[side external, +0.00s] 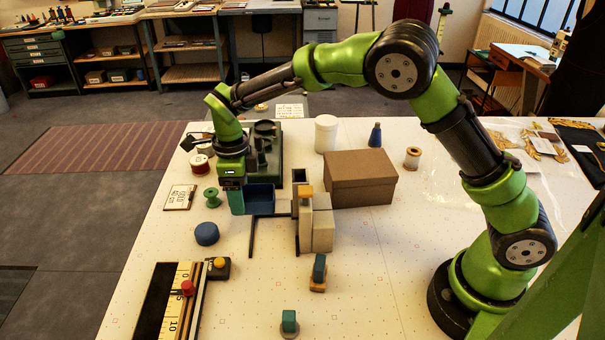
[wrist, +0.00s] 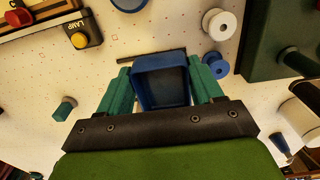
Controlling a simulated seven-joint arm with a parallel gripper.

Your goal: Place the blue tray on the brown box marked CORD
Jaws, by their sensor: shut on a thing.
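The blue tray (side external: 260,197) is small and open-topped, with dark blue walls. In the wrist view the tray (wrist: 161,68) sits between my two teal fingers, and its inside is empty. My gripper (side external: 238,201) is shut on the tray, at its left side in the side view. I cannot tell whether the tray hangs just above the table or touches it. A plain brown box (side external: 360,180) stands to the right of the tray, beyond a beige block fixture. No CORD marking is readable on the faces that show.
The beige block fixture (side external: 318,228) stands between tray and box. A dark green stand (side external: 268,150) is behind my gripper. A white jar (side external: 326,133), a blue bottle (side external: 375,135) and a spool (side external: 412,158) stand around the box. A blue round piece (side external: 207,233) lies in front left.

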